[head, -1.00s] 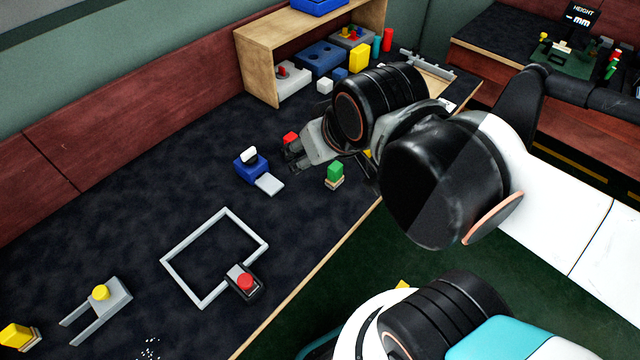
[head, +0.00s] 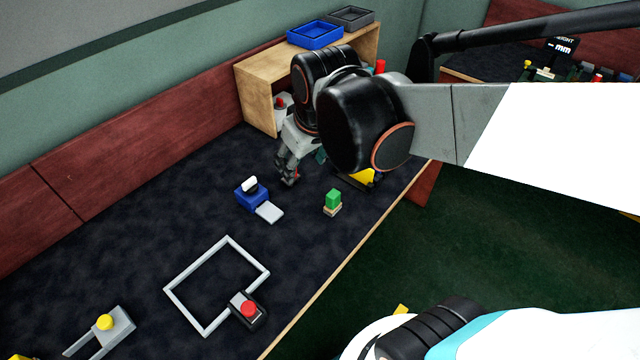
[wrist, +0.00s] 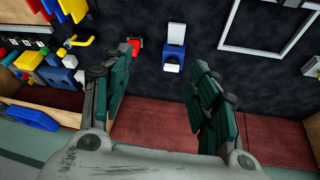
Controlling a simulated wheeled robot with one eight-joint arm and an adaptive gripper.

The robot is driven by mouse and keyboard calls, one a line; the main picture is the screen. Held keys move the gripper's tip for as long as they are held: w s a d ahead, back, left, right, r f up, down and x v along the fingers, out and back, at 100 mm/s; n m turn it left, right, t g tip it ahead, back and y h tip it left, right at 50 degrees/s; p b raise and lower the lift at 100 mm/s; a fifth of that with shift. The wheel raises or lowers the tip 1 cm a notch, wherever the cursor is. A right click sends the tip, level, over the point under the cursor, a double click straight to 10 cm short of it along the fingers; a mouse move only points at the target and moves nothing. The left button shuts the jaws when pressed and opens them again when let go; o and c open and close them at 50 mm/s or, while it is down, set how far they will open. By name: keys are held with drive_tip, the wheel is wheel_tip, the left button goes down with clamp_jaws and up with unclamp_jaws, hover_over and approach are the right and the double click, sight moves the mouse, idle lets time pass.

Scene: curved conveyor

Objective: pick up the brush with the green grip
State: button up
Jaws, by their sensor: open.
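The brush with the green grip (head: 333,198) stands upright on the dark table in the head view, its pale bristle end down, near the table's front edge. I cannot make it out in the wrist view. My gripper (head: 287,178) is above the table to the left of and behind the brush, apart from it. In the wrist view my gripper (wrist: 165,60) has its two green-padded fingers spread wide, with nothing held between them. A small red object (wrist: 133,47) shows beside the left finger there; in the head view my fingers partly hide it.
A blue block device with a grey plate (head: 252,196) lies left of the brush. A grey square frame (head: 187,305) and a red-button device (head: 248,309) lie nearer. A wooden shelf (head: 258,95) carries a blue tray (head: 315,35). Table between brush and frame is clear.

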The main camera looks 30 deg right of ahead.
drive_tip(key=w+d+f+n+g, duration=0.1)
drive_tip(key=w+d+f+g, duration=0.1)
drive_tip(key=w+d+f, duration=0.25)
drive_tip(key=n+g+p, duration=0.1)
drive_tip(key=g, duration=0.2)
hover_over(333, 193)
wheel_tip(333, 193, down, 8)
drive_tip(key=f+b, duration=0.1)
drive_tip(key=f, duration=0.3)
drive_tip(key=f+b, duration=0.2)
drive_tip(key=f, duration=0.2)
drive_tip(key=shift+s+d+f, duration=0.15)
drive_tip(key=shift+s+f, duration=0.05)
drive_tip(key=shift+w+f+b, duration=0.2)
drive_tip(key=shift+f+b, duration=1.35)
drive_tip(key=shift+f, duration=1.15)
drive_tip(key=shift+r, duration=0.1)
drive_tip(key=c, duration=1.2)
